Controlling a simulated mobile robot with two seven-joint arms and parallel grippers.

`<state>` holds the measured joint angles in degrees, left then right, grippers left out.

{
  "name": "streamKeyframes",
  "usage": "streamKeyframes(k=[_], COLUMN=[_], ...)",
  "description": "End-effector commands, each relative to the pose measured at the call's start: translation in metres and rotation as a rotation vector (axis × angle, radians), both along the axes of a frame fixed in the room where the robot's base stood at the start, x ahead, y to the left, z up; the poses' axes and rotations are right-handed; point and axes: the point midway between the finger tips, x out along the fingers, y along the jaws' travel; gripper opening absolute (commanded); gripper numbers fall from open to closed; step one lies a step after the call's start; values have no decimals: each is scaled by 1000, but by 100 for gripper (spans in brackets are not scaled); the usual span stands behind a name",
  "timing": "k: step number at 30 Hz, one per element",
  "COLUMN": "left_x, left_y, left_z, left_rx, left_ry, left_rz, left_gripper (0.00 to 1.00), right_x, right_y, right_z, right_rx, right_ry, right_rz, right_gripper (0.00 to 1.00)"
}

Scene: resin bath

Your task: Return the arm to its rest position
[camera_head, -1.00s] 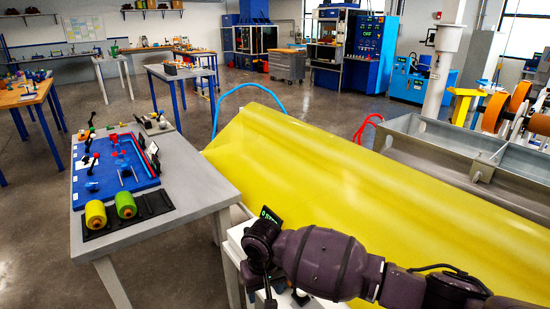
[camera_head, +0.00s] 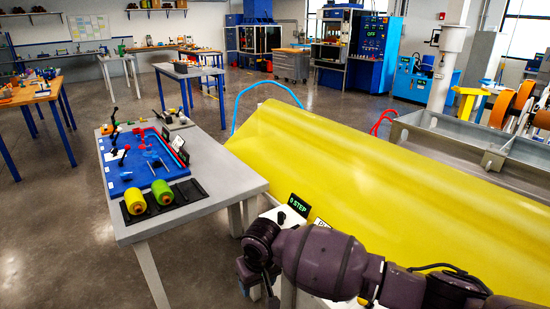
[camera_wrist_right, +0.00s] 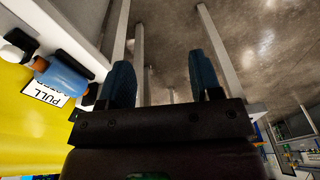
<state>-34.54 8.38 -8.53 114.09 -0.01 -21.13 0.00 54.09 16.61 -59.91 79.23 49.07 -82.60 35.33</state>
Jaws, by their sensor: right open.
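My dark purple right arm (camera_head: 325,262) comes in from the lower right of the head view. Its right gripper (camera_head: 257,278) points down near the table's right end, and its fingers are partly hidden there. In the right wrist view the two blue, ribbed fingers of the gripper (camera_wrist_right: 163,75) stand wide apart. Nothing is between them except the view of floor and metal legs behind. My left gripper is in no view.
A grey table (camera_head: 225,172) holds a blue tray and two spools. A yellow sheet-covered bath (camera_head: 380,160) lies beyond my arm. A "0 STEP" sign (camera_head: 299,205) stands close by. A blue-and-orange handle (camera_wrist_right: 65,75) and PULL label (camera_wrist_right: 48,94) are left of the fingers.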

Motion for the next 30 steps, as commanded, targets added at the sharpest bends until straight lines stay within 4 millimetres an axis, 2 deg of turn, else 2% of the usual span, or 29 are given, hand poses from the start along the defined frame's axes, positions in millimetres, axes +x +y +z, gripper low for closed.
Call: streamKeyframes(k=[2,9,13,16,20,23,30], left_x=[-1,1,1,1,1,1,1], left_y=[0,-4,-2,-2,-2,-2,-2], left_z=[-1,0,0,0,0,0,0], left_rx=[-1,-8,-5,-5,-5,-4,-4], left_ry=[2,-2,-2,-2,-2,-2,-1], left_rz=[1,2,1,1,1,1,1], left_gripper=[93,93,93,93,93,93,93], right_x=[9,37,42,43,42,40,27], right_y=[12,52,62,60,45,25,-48], right_z=[10,67,90,102,112,114,99], right_rx=[59,267,387,465,541,581,579], right_ry=[-87,-380,-533,-645,-783,-889,-1085], right_rz=[67,238,291,305,292,257,128], right_gripper=[58,58,58,58,58,58,58])
